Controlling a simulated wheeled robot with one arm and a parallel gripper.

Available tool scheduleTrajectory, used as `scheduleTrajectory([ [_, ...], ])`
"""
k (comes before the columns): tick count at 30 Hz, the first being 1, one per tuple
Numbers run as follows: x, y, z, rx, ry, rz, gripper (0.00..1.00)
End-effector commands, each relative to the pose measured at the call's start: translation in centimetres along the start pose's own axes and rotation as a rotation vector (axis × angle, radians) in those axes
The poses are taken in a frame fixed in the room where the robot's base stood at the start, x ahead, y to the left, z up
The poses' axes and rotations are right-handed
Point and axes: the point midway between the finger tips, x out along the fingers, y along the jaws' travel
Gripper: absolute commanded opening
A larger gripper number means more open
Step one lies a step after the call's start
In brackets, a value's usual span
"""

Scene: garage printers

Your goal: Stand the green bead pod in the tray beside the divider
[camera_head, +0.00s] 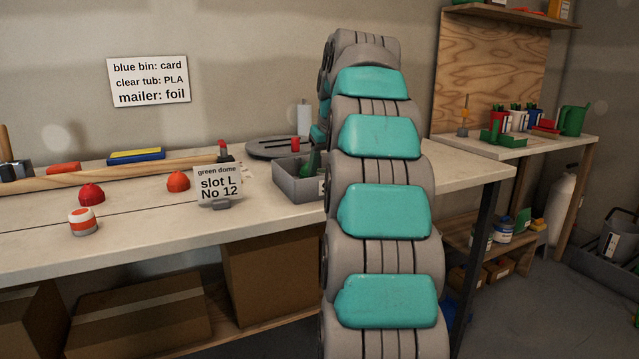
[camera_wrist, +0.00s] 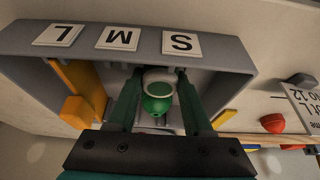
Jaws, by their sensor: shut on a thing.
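In the wrist view, my gripper (camera_wrist: 157,78) is shut on the green bead pod (camera_wrist: 157,104), a green rounded body with a white ring. The pod is between the two dark green fingers, over or within the grey tray (camera_wrist: 88,53); whether it touches the tray floor, I cannot tell. The tray wall carries labels L, M and S, upside down in this view. A yellow-orange piece (camera_wrist: 77,88), perhaps the divider, stands in the tray left of the fingers. In the head view the tray (camera_head: 297,187) is partly hidden by my arm, and the pod is not clearly visible.
A sign (camera_head: 217,187) reading "green dome slot L No 12" stands left of the tray. Red domes (camera_head: 91,194) and an orange-white pod (camera_head: 83,222) sit farther left on the bench. A grey round plate (camera_head: 268,148) lies behind the tray. The front left bench is fairly clear.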

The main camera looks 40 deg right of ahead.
Motion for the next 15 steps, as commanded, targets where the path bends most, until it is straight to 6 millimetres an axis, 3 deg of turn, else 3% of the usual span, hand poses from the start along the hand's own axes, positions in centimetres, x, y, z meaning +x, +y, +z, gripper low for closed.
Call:
scheduleTrajectory([
  [11,0.47,0.11,0.1,-0.001,0.003,0.001,0.0],
  [12,0.44,0.12,0.09,-0.001,0.003,0.002,0.53],
  [15,0.39,0.13,0.07,0.0,0.003,0.002,0.64],
])
